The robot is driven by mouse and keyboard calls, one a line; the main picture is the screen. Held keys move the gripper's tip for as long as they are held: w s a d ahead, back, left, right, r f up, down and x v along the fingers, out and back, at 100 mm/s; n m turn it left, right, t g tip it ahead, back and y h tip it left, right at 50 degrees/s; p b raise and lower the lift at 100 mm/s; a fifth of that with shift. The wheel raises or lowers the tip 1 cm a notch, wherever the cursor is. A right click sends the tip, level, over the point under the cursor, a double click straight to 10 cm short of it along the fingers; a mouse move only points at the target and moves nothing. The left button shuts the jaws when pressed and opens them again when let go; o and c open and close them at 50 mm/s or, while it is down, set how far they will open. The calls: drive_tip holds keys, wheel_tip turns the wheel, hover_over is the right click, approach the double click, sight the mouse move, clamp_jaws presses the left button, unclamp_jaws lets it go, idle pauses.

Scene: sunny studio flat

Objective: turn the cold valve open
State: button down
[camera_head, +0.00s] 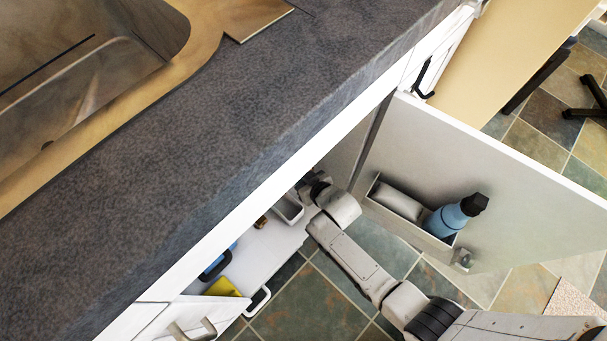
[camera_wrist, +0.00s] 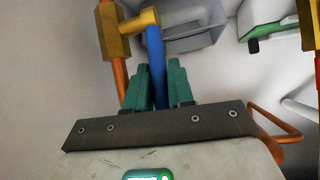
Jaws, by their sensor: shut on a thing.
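In the wrist view, the cold valve is a brass body (camera_wrist: 113,28) on a copper pipe, with a brass stem pointing right. Its blue lever (camera_wrist: 155,52) hangs down from the stem's end, roughly alongside the pipe. My gripper (camera_wrist: 160,85) has its teal fingers on both sides of the blue lever and is shut on it. The lever's lower end is hidden between the fingers. In the head view my arm reaches into the open under-sink cabinet; the fingers and valve are hidden there by the counter.
A second brass fitting (camera_wrist: 307,12) stands at the wrist view's right edge. A copper pipe (camera_wrist: 275,122) bends right of my gripper. In the head view, the open cabinet door (camera_head: 500,185) carries a bin (camera_head: 408,218) with a blue bottle (camera_head: 452,214). The grey counter (camera_head: 200,150) overhangs the cabinet.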

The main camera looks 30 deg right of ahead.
drive_tip(key=shift+w+a+r+g+p, duration=0.15)
drive_tip(key=shift+w+g+p, duration=0.35)
drive_tip(key=shift+g, duration=0.4)
drive_tip(key=shift+w+h, duration=0.1)
drive_tip(key=shift+h, duration=0.2)
drive_tip(key=c, duration=1.1)
unclamp_jaws()
drive_tip(key=p+v, duration=0.5)
drive_tip(key=v, duration=0.5)
drive_tip(key=shift+s+r, duration=0.2)
drive_tip(key=shift+r, duration=0.05)
